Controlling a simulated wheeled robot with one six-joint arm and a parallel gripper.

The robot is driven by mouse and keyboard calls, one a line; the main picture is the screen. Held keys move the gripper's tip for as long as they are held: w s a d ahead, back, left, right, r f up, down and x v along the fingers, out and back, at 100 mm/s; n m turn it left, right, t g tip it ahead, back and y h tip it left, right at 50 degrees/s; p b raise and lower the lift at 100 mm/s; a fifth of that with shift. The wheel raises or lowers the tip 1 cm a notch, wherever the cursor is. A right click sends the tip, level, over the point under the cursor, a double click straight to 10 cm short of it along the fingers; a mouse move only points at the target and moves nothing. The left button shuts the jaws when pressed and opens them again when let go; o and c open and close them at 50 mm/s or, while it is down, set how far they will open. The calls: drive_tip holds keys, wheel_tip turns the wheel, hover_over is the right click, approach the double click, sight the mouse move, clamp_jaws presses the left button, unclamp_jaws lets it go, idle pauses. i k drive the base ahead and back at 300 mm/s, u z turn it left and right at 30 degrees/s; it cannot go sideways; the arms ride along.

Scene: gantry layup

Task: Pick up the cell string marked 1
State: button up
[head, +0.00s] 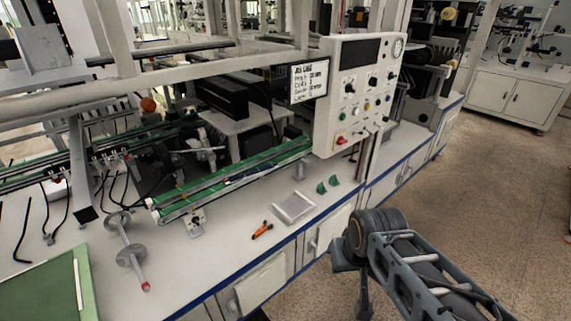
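A thin dark blue strip (250,174) lies on the green conveyor (180,207) in the middle of the view. It may be a cell string, but no number can be read on it. My arm reaches in from the lower right, in front of the bench and over the floor. Its dark end with my gripper (350,284) hangs low beside the cabinet doors, well apart from the conveyor. The fingers are too dark and small to tell whether they are open or shut. Nothing can be made out between them.
A control panel (358,95) rises behind the conveyor's right end, with a text sign (309,80) beside it. A grey tray (294,208), an orange-and-black tool (262,231) and a metal shaft with discs (130,255) lie on the white bench. Open floor is at right.

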sight(241, 176)
drive_tip(key=z, duration=0.3)
drive_tip(key=i, duration=0.8)
drive_tip(key=u, duration=0.75)
drive_tip(key=i, duration=0.7)
drive_tip(key=u, duration=0.75)
